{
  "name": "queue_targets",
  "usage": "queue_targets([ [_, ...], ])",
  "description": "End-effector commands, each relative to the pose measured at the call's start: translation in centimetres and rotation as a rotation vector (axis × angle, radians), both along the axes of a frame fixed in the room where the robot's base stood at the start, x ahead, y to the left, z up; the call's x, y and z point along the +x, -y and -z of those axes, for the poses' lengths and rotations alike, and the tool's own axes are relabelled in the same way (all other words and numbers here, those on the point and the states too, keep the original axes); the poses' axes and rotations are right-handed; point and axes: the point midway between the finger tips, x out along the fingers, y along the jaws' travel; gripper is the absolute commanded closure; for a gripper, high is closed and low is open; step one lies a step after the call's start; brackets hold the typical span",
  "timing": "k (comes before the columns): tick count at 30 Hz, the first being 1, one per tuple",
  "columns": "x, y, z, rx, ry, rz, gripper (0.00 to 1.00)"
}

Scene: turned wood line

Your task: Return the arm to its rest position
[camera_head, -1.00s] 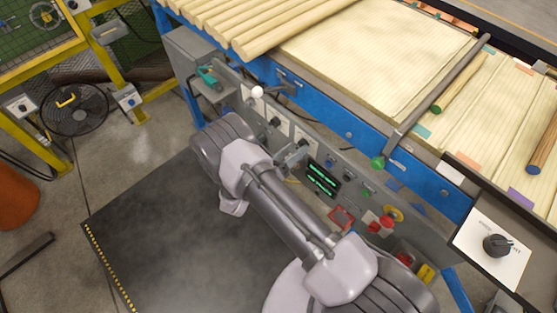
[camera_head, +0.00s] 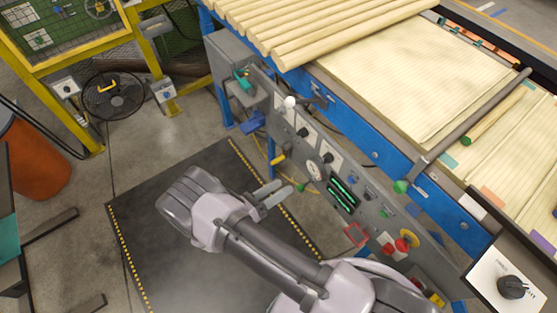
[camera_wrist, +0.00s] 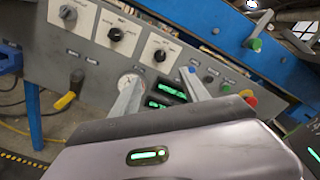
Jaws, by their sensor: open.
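My gripper (camera_head: 279,197) is in the middle of the head view, at the end of my grey arm. It is in the air over the dark floor mat, in front of the control panel and apart from it. In the wrist view my gripper (camera_wrist: 160,92) shows two pale fingers spread apart with nothing between them. The control panel (camera_head: 318,181) on the blue bench faces the gripper. It carries black knobs, a round gauge (camera_wrist: 130,84), a green-lit display (camera_head: 343,195) and a red emergency button (camera_head: 403,245).
Wooden dowels (camera_head: 320,28) lie on the blue-framed bench (camera_head: 350,135). A black mat (camera_head: 160,235) with yellow-striped edges covers the floor. A fan (camera_head: 112,96) stands by the yellow fence, and an orange bin (camera_head: 35,165) is at left. A panel with a black knob (camera_head: 512,287) is at lower right.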

Motion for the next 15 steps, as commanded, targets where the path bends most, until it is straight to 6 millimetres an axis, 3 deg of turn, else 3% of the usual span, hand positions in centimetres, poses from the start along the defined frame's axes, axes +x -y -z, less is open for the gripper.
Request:
queue_targets([
  [3, 0.1, 0.0, -0.2, 0.007, 0.004, 0.007, 0.46],
  [5, 0.4, 0.3, -1.4, 0.047, 0.02, 0.045, 0.46],
  [8, 1.2, 2.2, -6.2, 0.223, 0.108, 0.227, 0.46],
  [10, 1.0, 4.5, -10.8, 0.406, 0.215, 0.422, 0.46],
  [15, -3.0, 9.8, -20.8, 0.879, 0.576, 0.948, 0.46],
])
